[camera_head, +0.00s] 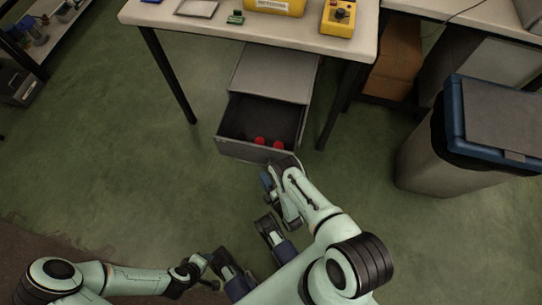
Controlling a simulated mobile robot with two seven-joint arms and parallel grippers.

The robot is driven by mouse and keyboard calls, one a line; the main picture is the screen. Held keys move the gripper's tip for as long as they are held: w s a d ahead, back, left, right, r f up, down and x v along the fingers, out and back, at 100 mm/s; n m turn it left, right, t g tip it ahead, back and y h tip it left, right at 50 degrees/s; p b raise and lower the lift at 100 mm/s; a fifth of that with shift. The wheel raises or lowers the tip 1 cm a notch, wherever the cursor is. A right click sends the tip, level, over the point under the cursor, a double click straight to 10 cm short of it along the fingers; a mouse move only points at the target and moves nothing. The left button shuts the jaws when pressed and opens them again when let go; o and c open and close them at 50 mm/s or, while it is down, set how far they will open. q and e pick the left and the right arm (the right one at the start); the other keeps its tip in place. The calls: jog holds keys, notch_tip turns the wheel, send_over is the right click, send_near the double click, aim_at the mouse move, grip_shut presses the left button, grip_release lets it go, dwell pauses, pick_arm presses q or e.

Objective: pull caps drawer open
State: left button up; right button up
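The caps drawer (233,147) is the pulled-out drawer of a grey cabinet (275,73) under the table. It stands open toward me, with a dark inside and two red caps (260,141) near its front right. My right gripper (283,165) is at the right part of the drawer's front edge. Its fingers are hidden by the wrist and the drawer front, so I cannot tell whether they grip it. My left gripper (213,284) is low in the view, well away from the drawer, and its fingers are too small and dark to judge.
The table (290,28) above the cabinet carries a yellow bin (275,6) and a yellow control box (341,16). Its dark legs stand on both sides of the cabinet. A grey bin with a blue rim (430,150) stands at right. Green floor is clear at left.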

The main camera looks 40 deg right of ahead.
pick_arm(q)
jog(key=shift+s+d+r+g+p, duration=0.3)
jog(key=shift+s+d+r+p, duration=0.1)
jog(key=shift+s+r, duration=0.4)
pick_arm(e)
jog(key=s, duration=0.5)
jog(key=shift+a+r, duration=0.15)
jog(key=shift+r, duration=0.2)
jog(key=shift+w+r, duration=0.1)
jog(key=shift+w, duration=0.05)
